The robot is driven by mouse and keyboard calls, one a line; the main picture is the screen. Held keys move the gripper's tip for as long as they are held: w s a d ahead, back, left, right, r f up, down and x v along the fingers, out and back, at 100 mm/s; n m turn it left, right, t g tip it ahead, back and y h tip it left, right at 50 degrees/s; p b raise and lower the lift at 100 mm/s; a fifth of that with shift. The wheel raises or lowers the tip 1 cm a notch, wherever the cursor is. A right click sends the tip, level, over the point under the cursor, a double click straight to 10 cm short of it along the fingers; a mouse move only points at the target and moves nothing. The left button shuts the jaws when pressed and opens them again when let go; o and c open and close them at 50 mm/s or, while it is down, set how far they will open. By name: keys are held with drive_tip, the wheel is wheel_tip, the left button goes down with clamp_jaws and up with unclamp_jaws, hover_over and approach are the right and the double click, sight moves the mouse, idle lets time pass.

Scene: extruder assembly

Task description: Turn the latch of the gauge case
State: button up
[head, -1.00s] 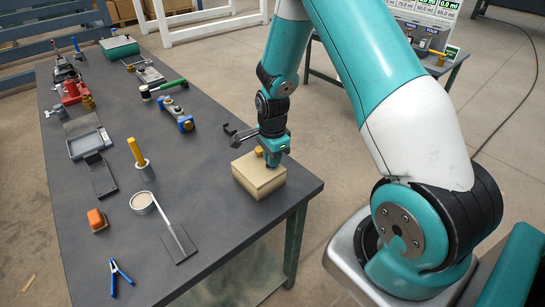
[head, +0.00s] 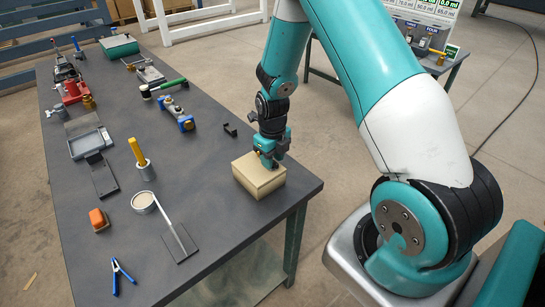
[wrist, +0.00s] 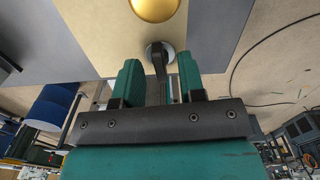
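The gauge case is the beige box (head: 258,180) at the right front end of the dark table; its top also shows in the wrist view (wrist: 100,35). In the wrist view a gold dome (wrist: 155,8) stands on its top, and below it a grey disc carries a dark lever, which looks like the latch (wrist: 158,60). My gripper (wrist: 159,75) is open, with one green finger on each side of the lever and gaps visible beside it. In the head view my gripper (head: 268,162) is low over the case top, and hides the latch.
A small black bracket (head: 230,130) lies just behind the case. A blue-ended fixture (head: 178,115), a yellow-handled tool (head: 138,155), a round dish (head: 143,202) and a dark plate with a pale rod (head: 180,245) are to the left. The table's right edge is close to the case.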

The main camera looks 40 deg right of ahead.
wheel_tip(320, 180, up, 6)
drive_tip(key=p, duration=0.4)
drive_tip(key=shift+r+p, duration=0.1)
drive_tip(key=shift+p, duration=0.25)
